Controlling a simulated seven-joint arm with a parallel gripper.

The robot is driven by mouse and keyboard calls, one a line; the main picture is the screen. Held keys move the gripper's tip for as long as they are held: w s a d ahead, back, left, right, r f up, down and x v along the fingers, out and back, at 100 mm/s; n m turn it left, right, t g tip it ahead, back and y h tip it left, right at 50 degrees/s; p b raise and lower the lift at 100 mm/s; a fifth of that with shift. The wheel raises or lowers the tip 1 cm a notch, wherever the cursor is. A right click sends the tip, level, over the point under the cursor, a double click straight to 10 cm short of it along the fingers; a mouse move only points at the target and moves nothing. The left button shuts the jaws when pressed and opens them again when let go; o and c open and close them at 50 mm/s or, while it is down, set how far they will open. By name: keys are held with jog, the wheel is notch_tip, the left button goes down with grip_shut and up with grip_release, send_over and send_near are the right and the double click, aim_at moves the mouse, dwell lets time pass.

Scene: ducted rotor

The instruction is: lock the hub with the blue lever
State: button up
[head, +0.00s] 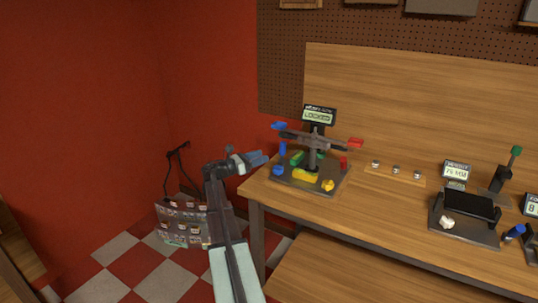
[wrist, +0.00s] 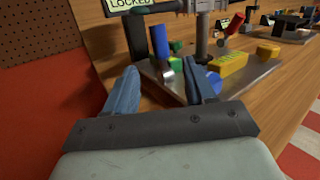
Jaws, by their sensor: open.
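The blue lever (head: 282,149) stands upright at the left edge of the grey rotor plate (head: 325,188). In the wrist view the blue lever (wrist: 159,41) rises from a silver pivot, beyond my fingertips and between them in the picture. The hub (head: 315,143) sits on a dark post with arms tipped blue and red. The display (head: 318,115) behind it reads "LOCKED". My gripper (head: 262,158) is open and empty, left of the lever and apart from it. Both fingers show in the wrist view (wrist: 160,75).
A blue block (wrist: 215,83) is partly hidden by my right finger. Green, yellow (head: 305,175) and red (head: 343,162) pieces also sit on the plate. Small silver parts (head: 396,169) and a black cradle (head: 468,208) are farther right. The red wall (head: 215,90) is on the left.

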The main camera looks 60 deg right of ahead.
aim_at(283, 147)
jog(key=shift+v, duration=1.2)
jog(key=shift+r, duration=0.1)
jog(key=shift+y, duration=0.6)
jog(key=x, duration=0.4)
jog(key=r+x, duration=0.1)
jog(key=x, duration=0.8)
jog(key=shift+d+r, duration=0.35)
jog(key=shift+d, duration=0.1)
jog(key=shift+c, duration=0.4)
grip_shut()
